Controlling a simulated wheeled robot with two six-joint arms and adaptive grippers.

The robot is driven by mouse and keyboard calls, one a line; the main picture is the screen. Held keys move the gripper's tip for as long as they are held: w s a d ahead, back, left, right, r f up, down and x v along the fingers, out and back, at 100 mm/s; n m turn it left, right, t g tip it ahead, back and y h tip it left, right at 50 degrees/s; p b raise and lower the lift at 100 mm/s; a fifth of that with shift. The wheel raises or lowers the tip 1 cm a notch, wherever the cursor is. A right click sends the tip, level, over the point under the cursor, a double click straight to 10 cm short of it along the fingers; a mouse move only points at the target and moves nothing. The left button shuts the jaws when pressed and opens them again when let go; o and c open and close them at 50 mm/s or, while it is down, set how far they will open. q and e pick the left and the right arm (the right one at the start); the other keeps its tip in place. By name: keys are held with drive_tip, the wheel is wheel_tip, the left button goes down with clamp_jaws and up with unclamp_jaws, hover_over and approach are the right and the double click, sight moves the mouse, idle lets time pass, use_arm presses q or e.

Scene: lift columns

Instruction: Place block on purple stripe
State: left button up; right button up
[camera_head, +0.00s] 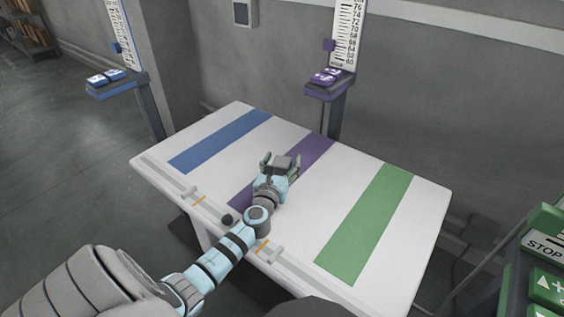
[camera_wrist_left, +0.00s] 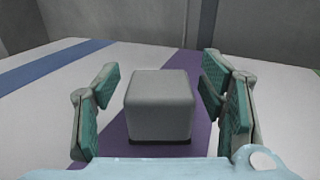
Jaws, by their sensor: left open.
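A grey block (camera_wrist_left: 160,105) sits on the purple stripe (camera_wrist_left: 120,150) in the left wrist view, between the two fingers of my left gripper (camera_wrist_left: 162,110). The fingers are spread, with a gap on each side of the block. A thin dark line shows under its lower edge. In the head view my left gripper (camera_head: 281,165) is over the purple stripe (camera_head: 313,150) on the white table, and the block (camera_head: 283,161) shows between its fingers. My right gripper is not in view.
The white table (camera_head: 345,185) also has a blue stripe (camera_head: 220,141) on the left and a green stripe (camera_head: 368,222) on the right. A purple control box (camera_head: 328,84) on a column stands behind the table, a blue one (camera_head: 112,85) at left. A green stop panel (camera_head: 545,250) is at right.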

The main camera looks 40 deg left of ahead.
use_arm(q)
drive_tip(key=shift+r, duration=0.1)
drive_tip(key=shift+s, duration=0.15)
drive_tip(key=p+v, duration=0.2)
drive_tip(key=v, duration=0.9)
drive_tip(key=shift+s+d, duration=0.15)
drive_tip(key=shift+s, duration=0.25)
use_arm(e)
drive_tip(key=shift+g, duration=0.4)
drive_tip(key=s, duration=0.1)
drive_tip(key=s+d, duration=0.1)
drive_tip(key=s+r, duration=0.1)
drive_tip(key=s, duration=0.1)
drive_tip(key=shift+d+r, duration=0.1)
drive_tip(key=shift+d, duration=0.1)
